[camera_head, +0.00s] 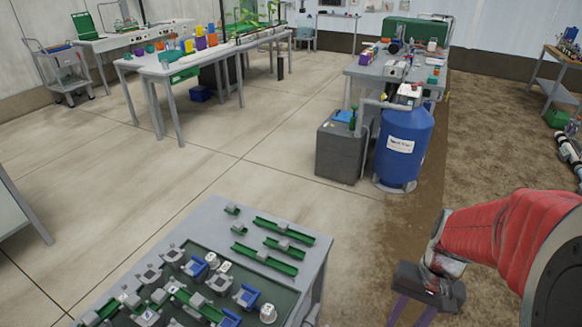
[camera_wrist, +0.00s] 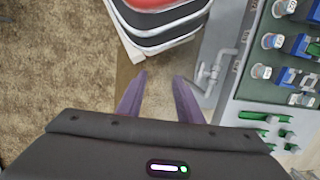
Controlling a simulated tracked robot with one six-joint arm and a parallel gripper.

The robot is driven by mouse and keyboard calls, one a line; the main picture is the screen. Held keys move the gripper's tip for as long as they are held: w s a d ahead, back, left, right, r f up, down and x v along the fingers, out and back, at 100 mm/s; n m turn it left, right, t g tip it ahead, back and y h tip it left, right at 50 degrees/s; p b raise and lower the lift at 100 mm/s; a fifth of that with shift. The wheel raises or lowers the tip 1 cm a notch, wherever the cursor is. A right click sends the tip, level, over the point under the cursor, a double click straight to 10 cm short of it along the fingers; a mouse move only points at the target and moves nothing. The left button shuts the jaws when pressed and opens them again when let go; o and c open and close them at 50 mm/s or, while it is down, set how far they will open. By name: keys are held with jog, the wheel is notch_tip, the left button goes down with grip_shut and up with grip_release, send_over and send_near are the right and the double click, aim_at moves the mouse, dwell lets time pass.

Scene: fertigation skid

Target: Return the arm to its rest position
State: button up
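My gripper (camera_head: 412,312) hangs from my red arm at the lower right of the head view, to the right of the near table. Its two purple fingers point down and their ends are cut off by the frame's lower edge. In the wrist view, my gripper (camera_wrist: 160,78) shows both fingers apart with nothing between them. The gripper is open and empty. Below it are brown ground and a strip of lighter floor.
A near table (camera_head: 317,262) holds valves and green parts; its edge also shows in the wrist view (camera_wrist: 228,100), right of my fingers. A blue tank (camera_head: 404,150) and a grey box (camera_head: 340,152) stand farther back. Concrete floor (camera_head: 240,170) is open between the tables.

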jog(key=a+r+n+t, duration=0.3)
jog(key=a+r, duration=0.3)
jog(key=r, duration=0.2)
jog(key=a+r+n+t+h, duration=0.1)
jog(key=a+r+n+t, duration=0.2)
jog(key=a+r, duration=0.3)
notch_tip(320, 180, up, 3)
jog(key=shift+w+r+t+h, duration=0.1)
jog(key=shift+w+t+h, duration=0.2)
jog(key=shift+w, duration=0.1)
